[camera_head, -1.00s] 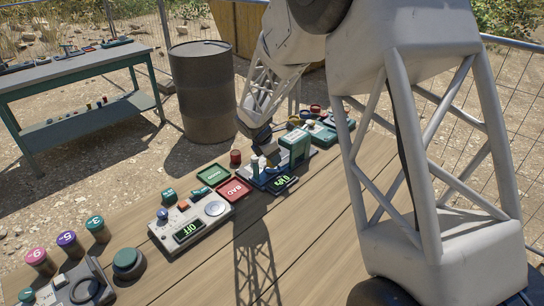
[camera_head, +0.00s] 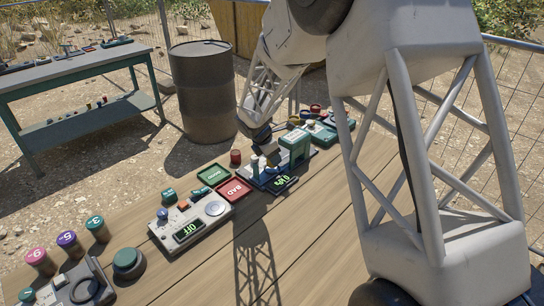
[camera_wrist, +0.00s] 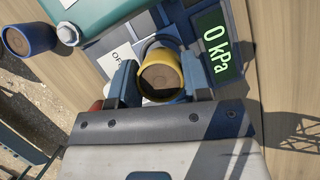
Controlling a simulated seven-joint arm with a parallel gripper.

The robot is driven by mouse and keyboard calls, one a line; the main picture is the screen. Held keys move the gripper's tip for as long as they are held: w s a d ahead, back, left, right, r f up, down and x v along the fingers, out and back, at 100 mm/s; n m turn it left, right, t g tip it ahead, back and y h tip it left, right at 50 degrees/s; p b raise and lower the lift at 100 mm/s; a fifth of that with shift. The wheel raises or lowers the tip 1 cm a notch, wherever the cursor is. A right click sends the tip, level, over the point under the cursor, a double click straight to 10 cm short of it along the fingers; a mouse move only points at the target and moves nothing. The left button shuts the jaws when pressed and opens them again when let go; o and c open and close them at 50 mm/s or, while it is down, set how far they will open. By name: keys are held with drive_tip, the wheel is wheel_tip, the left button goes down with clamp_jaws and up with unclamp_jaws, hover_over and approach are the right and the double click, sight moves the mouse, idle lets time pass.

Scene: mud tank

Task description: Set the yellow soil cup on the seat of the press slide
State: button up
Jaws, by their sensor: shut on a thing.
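The yellow soil cup (camera_wrist: 162,76), full of brown soil, is between the two fingers of my gripper (camera_wrist: 160,88) in the wrist view. The fingers are shut on its sides. A dark ring (camera_wrist: 158,40), likely the seat of the press slide, shows just past the cup's rim. I cannot tell whether the cup touches it. The press (camera_head: 294,148) is a green block on a dark base in the head view, with a lit display (camera_head: 283,183); the display reads 0 kPa in the wrist view (camera_wrist: 216,45). My gripper's tips are hard to make out in the head view.
A white device (camera_head: 190,222) reading OFF, a red BAD tray (camera_head: 233,190) and a green tray (camera_head: 213,174) lie left of the press. Several lidded cups stand at the bench's left end. A blue cup (camera_wrist: 28,38) is at the wrist view's upper left.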

drive_tip(key=shift+f, duration=1.15)
idle(0.5)
drive_tip(key=o, duration=1.4)
drive_tip(key=shift+r, duration=0.1)
drive_tip(key=shift+r, duration=3.7)
